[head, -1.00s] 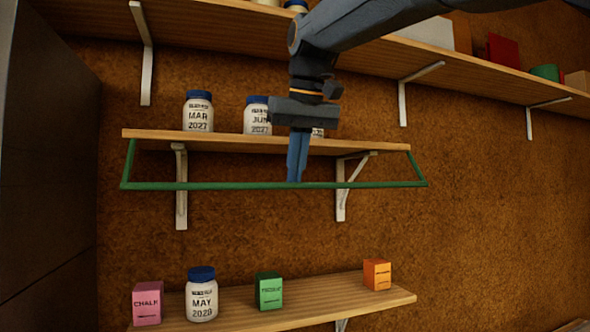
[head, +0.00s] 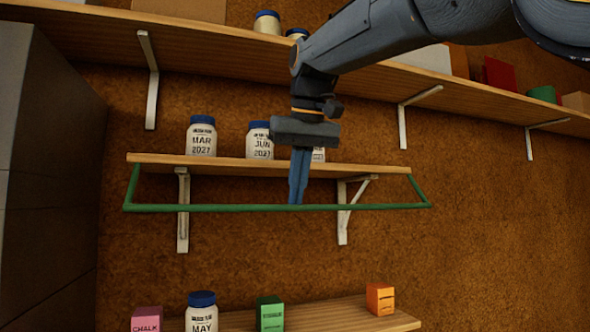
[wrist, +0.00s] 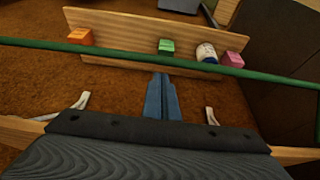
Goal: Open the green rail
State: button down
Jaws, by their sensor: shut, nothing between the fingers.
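The green rail (head: 236,208) runs across the front of the middle shelf (head: 228,165), below its board, with a side arm at each end. My gripper (head: 296,202) points down in front of the shelf, shut and empty. Its fingertips overlap the middle of the rail in the head view; contact is not certain. In the wrist view the rail (wrist: 120,51) crosses the picture just beyond the tips of my gripper (wrist: 160,76). Jars marked MAR 2027 (head: 201,137) and JUN 2027 (head: 260,141) stand on the shelf; a third jar (head: 318,154) is mostly hidden behind my gripper.
The lower shelf (head: 335,312) holds a pink chalk box (head: 147,319), a MAY jar (head: 201,315), a green box (head: 270,314) and an orange box (head: 380,299). An upper shelf (head: 230,40) holds jars and boxes. A grey cabinet (head: 45,160) stands at left.

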notch_tip(320, 180, up, 9)
jog(key=b, duration=0.1)
jog(key=shift+w+r, duration=0.15)
jog(key=shift+r, duration=0.05)
dwell(0.5)
